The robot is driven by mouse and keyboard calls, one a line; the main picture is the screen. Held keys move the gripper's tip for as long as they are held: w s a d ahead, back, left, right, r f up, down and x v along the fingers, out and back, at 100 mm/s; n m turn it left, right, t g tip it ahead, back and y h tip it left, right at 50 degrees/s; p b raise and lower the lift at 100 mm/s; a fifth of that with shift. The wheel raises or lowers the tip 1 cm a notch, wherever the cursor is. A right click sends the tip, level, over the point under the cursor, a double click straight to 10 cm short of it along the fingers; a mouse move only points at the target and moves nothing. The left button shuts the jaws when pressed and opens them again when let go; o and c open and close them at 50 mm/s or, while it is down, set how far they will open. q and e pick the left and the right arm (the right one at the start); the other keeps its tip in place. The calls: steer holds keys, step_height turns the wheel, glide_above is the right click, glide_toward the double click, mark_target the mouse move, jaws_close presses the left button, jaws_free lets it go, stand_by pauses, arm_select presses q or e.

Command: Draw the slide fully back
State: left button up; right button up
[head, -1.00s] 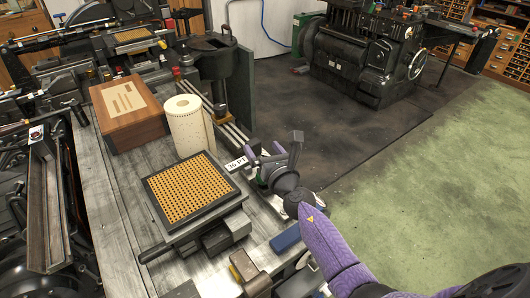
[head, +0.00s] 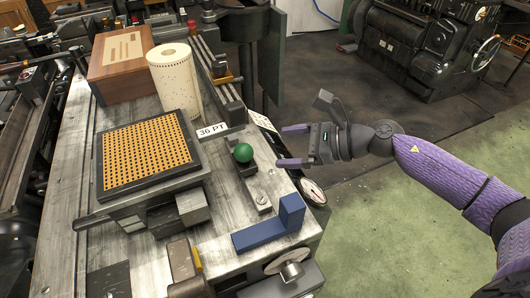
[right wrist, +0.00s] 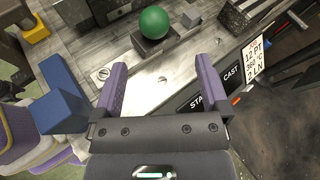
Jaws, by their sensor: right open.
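A green ball knob (head: 243,152) stands on a dark slide (head: 251,168) on the bench top, right of the perforated plate. The knob also shows at the top of the right wrist view (right wrist: 154,22). My right gripper (head: 281,146) is open and empty, to the right of the knob, with its purple fingers pointing left toward it. In the right wrist view the knob lies beyond the two fingertips (right wrist: 162,72), roughly centred between them, and apart from them. My left gripper is not in view.
A blue angled block (head: 272,232) lies on the bench in front of the slide. A "36 PT" label (head: 212,130), rails (head: 213,75) and a paper roll (head: 174,80) are behind. A dial gauge (head: 313,191) sits at the bench's right edge. Open floor lies right.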

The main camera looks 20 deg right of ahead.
mark_target(244, 152)
steer(key=shift+a+f, duration=0.15)
steer(key=shift+a, duration=0.15)
steer(key=x, duration=0.9)
steer(key=shift+a, duration=0.35)
steer(key=shift+c, duration=0.3)
jaws_close()
